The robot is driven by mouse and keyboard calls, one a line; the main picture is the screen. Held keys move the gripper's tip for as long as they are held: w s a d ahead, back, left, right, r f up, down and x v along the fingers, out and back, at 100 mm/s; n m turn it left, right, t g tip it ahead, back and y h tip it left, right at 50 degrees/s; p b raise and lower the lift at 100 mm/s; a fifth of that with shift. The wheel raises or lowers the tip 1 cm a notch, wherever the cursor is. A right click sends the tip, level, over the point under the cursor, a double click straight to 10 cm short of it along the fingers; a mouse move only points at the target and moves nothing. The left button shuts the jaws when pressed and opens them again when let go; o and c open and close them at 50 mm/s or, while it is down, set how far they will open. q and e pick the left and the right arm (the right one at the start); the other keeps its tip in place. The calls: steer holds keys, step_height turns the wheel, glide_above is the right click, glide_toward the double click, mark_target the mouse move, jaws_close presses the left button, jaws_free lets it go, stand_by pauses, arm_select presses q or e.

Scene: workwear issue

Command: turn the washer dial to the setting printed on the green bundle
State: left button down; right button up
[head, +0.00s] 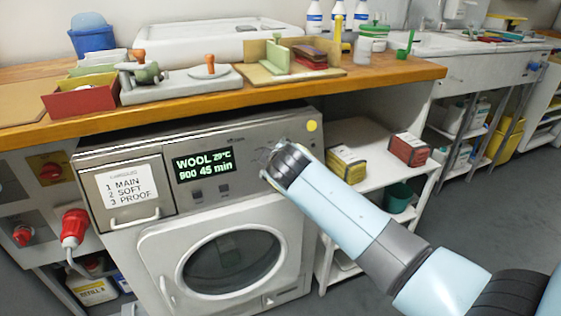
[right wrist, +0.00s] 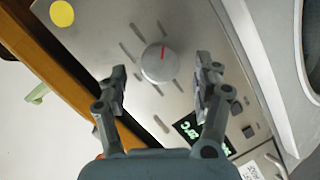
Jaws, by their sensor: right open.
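The washer (head: 130,150) stands under the wooden bench, its display (head: 203,165) reading WOOL, 20°C, 900, 45 min. Its round silver dial (right wrist: 158,63) with a red pointer line shows in the right wrist view; in the head view my right arm mostly covers it. My right gripper (right wrist: 161,74) is open, its two fingers on either side of the dial in that view, apart from it. Whether the fingertips are level with the dial's face I cannot tell. I cannot make out a green bundle with a printed setting. My left gripper is not in view.
A yellow round sticker (head: 312,125) is on the panel beside the dial. A label card (head: 127,188) is on the detergent drawer. Shelves with boxes (head: 408,149) stand right of the washer. The bench top (head: 395,70) holds a red box, a tray and tools.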

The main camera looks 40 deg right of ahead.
steer(key=v, duration=0.9)
steer(key=shift+s, duration=0.25)
steer(key=shift+a+r, duration=0.1)
steer(key=s+f+g+y, duration=0.1)
steer(key=s+f+g, duration=0.1)
steer(key=s+f, duration=0.6)
steer(key=s+f+g+y, duration=0.15)
steer(key=s+f, duration=0.25)
steer(key=f, duration=0.8)
steer(key=s+f+g, duration=0.2)
steer(key=s+f, duration=0.5)
steer(key=f, duration=0.3)
steer(key=s+f+m+g, duration=0.1)
steer(key=s+f, duration=0.3)
steer(key=s, duration=0.5)
steer(key=s+f+m+g+y, duration=0.1)
steer(key=s+f, duration=0.4)
steer(key=s, duration=0.5)
steer(key=s+f+m+g+y, duration=0.1)
steer(key=s+f+m, duration=0.3)
steer(key=s, duration=0.6)
steer(key=shift+f+m+g, duration=0.3)
steer(key=shift+f+g, duration=0.4)
steer(key=shift+g, duration=0.05)
